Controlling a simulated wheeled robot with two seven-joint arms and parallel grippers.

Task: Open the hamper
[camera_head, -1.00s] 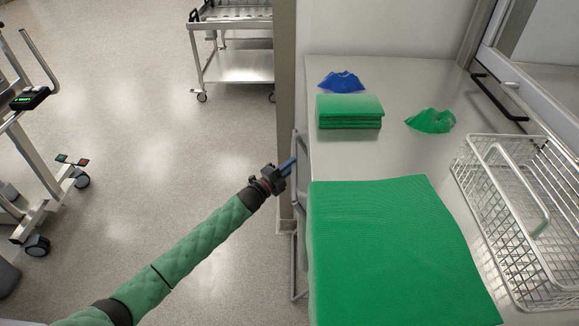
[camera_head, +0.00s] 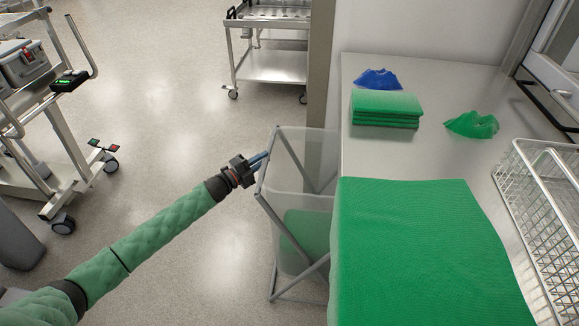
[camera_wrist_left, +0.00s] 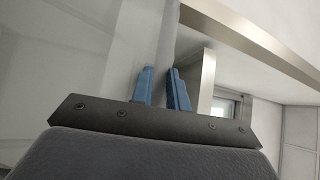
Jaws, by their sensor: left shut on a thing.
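The hamper (camera_head: 286,172) is a frame of grey metal tubes with a translucent bag, standing on the floor against the left side of the steel table. It is spread open, and green cloth (camera_head: 308,228) shows low inside it. My left gripper (camera_head: 262,159) is at the top left corner of the hamper and is shut on its frame tube. In the left wrist view, the two blue fingers (camera_wrist_left: 162,92) close around the grey tube (camera_wrist_left: 169,45), with the pale bag on the left. My right gripper is not in view.
The steel table (camera_head: 380,152) holds a large green cloth (camera_head: 425,250), a folded green stack (camera_head: 385,108), blue and green crumpled pieces and a wire basket (camera_head: 545,200). A trolley (camera_head: 270,60) stands at the back, wheeled equipment (camera_head: 45,130) at the left. Floor left of the hamper is clear.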

